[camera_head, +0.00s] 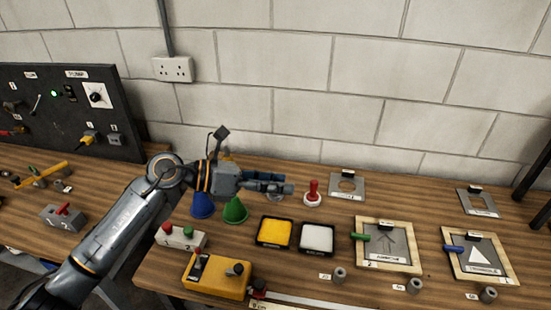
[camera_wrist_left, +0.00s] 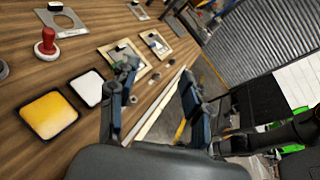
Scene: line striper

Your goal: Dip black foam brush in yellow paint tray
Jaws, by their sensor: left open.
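The yellow paint tray (camera_head: 275,233) is a black-rimmed square tray filled with yellow, near the middle of the table. It also shows at the lower left of the left wrist view (camera_wrist_left: 49,114). I cannot clearly make out a black foam brush in either view. My left gripper (camera_head: 283,186) is open and empty, above the table behind the yellow tray. In the left wrist view its two fingers (camera_wrist_left: 157,77) stand apart with nothing between them.
A white paint tray (camera_head: 317,238) sits right of the yellow one. A yellow box (camera_head: 216,277) lies in front. Framed stencils (camera_head: 388,245) fill the right side.

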